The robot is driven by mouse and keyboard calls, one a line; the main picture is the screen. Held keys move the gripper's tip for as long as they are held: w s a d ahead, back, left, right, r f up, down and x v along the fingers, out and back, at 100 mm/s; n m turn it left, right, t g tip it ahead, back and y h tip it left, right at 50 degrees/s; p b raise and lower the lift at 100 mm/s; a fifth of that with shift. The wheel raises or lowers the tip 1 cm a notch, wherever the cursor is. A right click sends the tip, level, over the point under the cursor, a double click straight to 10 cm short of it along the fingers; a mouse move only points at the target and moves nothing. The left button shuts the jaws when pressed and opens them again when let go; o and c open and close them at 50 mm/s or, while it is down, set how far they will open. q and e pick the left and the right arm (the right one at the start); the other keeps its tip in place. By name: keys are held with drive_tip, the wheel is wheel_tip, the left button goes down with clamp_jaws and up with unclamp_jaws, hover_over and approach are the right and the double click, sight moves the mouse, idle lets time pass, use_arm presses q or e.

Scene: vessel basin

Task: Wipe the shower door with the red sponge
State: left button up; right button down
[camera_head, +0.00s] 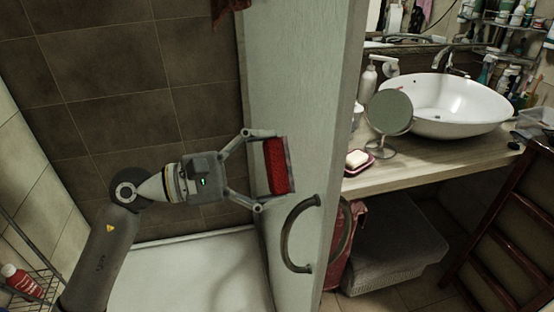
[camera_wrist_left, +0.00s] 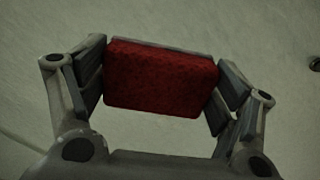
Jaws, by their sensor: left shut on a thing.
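The red sponge (camera_head: 276,166) is held between the fingers of my left gripper (camera_head: 268,168) in the head view. The sponge also shows in the left wrist view (camera_wrist_left: 160,80), with a finger of the gripper (camera_wrist_left: 160,88) at each end and a grey strip along its far edge. The shower door (camera_head: 297,90) is a pale panel standing open, with a curved handle (camera_head: 287,235). The sponge is in front of the door's surface, above and left of the handle. I cannot tell whether it touches the door. My right gripper is not in view.
Right of the door is a wooden counter (camera_head: 440,172) with a white basin (camera_head: 445,103), a round mirror (camera_head: 388,112) and a soap dish (camera_head: 360,163). A grey basket (camera_head: 395,250) stands below. The shower tray (camera_head: 190,275) is clear. A wire rack with a red bottle (camera_head: 22,280) is at lower left.

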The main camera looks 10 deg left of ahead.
use_arm(q)
drive_tip(key=shift+s+d, duration=0.35)
drive_tip(key=shift+s, duration=0.4)
